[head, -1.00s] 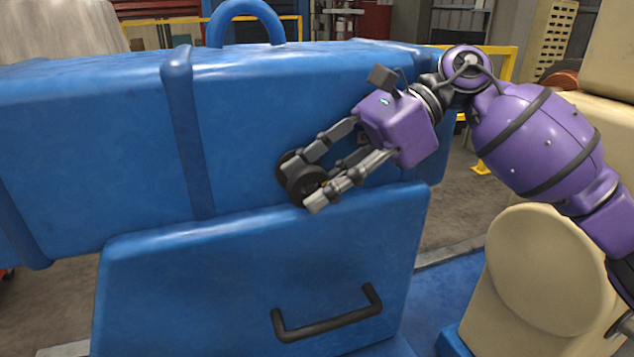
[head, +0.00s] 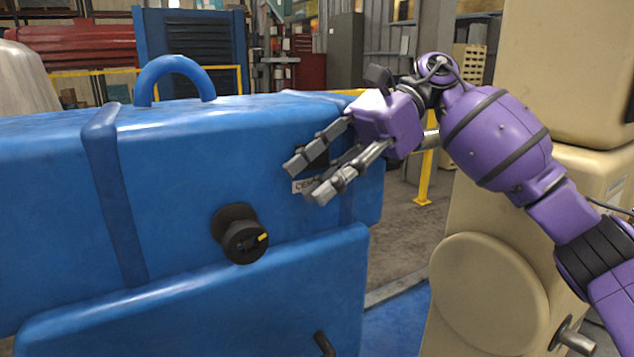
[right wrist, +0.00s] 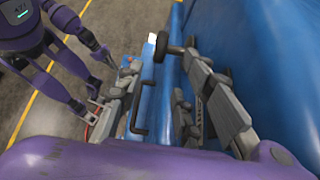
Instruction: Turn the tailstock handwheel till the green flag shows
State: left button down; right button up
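The tailstock handwheel (head: 240,234) is a small black knob with a yellow mark on the blue housing (head: 240,150). No green flag shows. My right gripper (head: 308,178) is open and empty, apart from the handwheel, above and to its right. Its fingers lie in front of a small lettered plate that they partly cover. In the right wrist view the two fingers are spread, and the black knob (right wrist: 174,50) shows beyond them.
A blue carrying loop (head: 175,76) stands on top of the housing. A blue lower panel (head: 200,310) with a dark handle (head: 323,343) juts out below the handwheel. Beige machine bodies (head: 490,290) stand at the right, close to my right arm.

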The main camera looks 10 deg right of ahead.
aim_at(251, 222)
jog(key=shift+a, duration=0.1)
